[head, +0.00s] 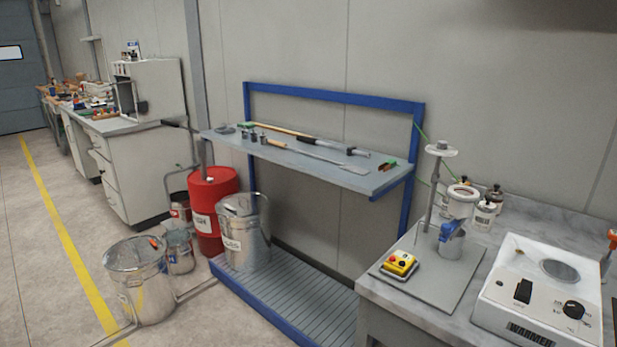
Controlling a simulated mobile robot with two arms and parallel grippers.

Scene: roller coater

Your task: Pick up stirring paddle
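Long tools lie on the grey shelf (225,145) of the blue-framed rack. One, which looks like the stirring paddle (318,157), has a short wooden handle at its left end and a thin grey shaft that widens to a flat end at the right, near the shelf's front edge. Behind it lies another long tool (283,130) with a pale wooden shaft and a dark and grey right part. I cannot tell for certain which is the paddle. Neither of my grippers is in view.
Small dark items and a green-and-red tool (388,165) share the shelf. Below stand a red drum (209,200) and metal buckets (138,285). A right-hand counter holds a stand mixer (452,240) and a white warmer (535,300). Open floor lies front left.

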